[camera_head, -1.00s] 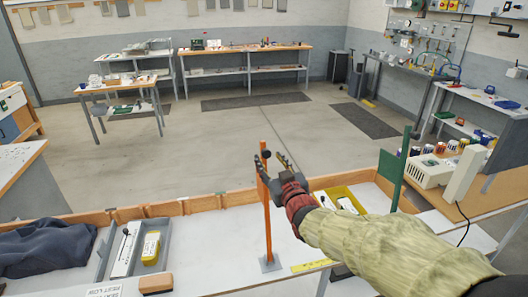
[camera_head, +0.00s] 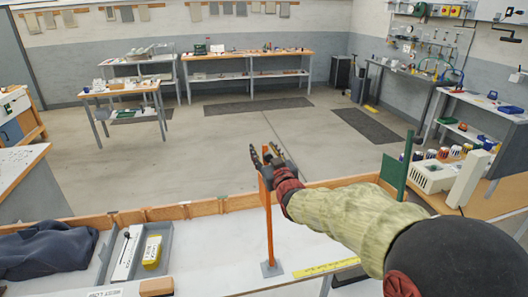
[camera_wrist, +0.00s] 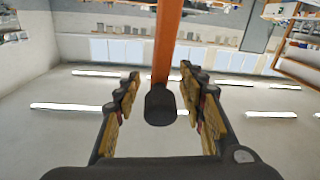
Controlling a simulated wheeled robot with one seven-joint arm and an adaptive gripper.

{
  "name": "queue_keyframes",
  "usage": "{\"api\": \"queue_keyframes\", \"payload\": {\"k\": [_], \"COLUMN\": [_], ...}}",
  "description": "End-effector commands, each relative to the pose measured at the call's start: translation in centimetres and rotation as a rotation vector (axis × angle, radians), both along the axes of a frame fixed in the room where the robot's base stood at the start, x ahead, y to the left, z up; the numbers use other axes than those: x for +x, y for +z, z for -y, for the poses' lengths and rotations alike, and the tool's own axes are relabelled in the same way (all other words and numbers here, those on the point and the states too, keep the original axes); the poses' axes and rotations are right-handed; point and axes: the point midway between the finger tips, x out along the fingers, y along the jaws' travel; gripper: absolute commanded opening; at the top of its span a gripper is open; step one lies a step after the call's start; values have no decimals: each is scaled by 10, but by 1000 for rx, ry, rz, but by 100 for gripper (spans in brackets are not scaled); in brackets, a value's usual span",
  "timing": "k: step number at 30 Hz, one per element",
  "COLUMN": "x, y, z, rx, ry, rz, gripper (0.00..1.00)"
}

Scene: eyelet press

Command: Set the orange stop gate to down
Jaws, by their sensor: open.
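The orange stop gate (camera_head: 269,235) is a tall, narrow orange bar standing upright from a grey foot on the white table. My gripper (camera_head: 265,158) is at its top end, with the fingers open. In the wrist view the orange bar (camera_wrist: 167,45) comes in from the top edge and ends in a dark rounded tip (camera_wrist: 160,104). This tip lies between my two open fingers (camera_wrist: 157,100), with a gap visible on each side. My gripper partly hides the top of the bar in the head view.
A grey tray (camera_head: 165,240) with a yellow item and dark cloth (camera_head: 50,250) lie on the left of the table. A low wooden rail (camera_head: 205,207) runs along the table's back edge.

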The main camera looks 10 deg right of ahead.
Motion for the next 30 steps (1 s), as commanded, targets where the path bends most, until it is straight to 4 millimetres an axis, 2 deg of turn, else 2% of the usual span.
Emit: {"api": "queue_keyframes", "payload": {"k": [5, 26, 30], "x": [0, 0, 0], "y": [0, 0, 0], "z": [0, 0, 0], "rx": [0, 0, 0], "ry": [0, 0, 1], "rz": [0, 0, 0], "gripper": [40, 1, 0]}}
